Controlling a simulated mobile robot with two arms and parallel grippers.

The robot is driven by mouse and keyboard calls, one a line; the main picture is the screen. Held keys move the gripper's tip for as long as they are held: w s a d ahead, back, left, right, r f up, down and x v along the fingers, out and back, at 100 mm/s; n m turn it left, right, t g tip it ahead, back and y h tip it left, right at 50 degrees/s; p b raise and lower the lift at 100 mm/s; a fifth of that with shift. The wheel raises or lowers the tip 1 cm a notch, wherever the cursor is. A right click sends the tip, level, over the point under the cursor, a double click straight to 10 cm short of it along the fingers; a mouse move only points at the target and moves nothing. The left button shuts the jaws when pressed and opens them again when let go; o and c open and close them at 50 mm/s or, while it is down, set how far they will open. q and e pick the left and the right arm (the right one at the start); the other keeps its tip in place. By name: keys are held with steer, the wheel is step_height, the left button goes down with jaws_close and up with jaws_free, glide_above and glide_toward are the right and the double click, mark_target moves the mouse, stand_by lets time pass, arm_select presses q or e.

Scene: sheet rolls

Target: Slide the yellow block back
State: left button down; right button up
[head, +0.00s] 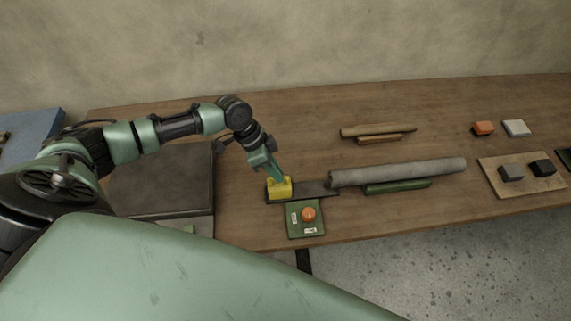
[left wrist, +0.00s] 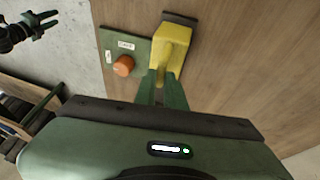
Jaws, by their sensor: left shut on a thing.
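The yellow block (head: 279,188) sits at the left end of a dark flat rail (head: 316,188) on the wooden table. My left gripper (head: 275,175) reaches down to it and is shut on it. In the left wrist view the yellow block (left wrist: 170,48) shows between the green fingers of my left gripper (left wrist: 162,86), with the dark rail (left wrist: 180,18) beyond it. My right gripper (left wrist: 36,25) shows in the left wrist view at the upper left, away from the block, with its fingers apart.
A green plate (head: 293,228) with an orange button (head: 308,213) lies just in front of the rail. A grey roll (head: 400,172) on a green holder lies to the right. A dark flat box (head: 160,180) is at left. A wooden board (head: 500,185) with dark blocks is far right.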

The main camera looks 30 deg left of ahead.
arm_select(q)
steer(key=shift+a, duration=0.15)
steer(key=c, duration=1.6)
jaws_free()
steer(key=shift+o, duration=0.6)
steer(key=shift+s, duration=0.1)
steer(key=b+v, duration=0.2)
steer(key=v, duration=0.6)
steer(key=shift+s, duration=0.1)
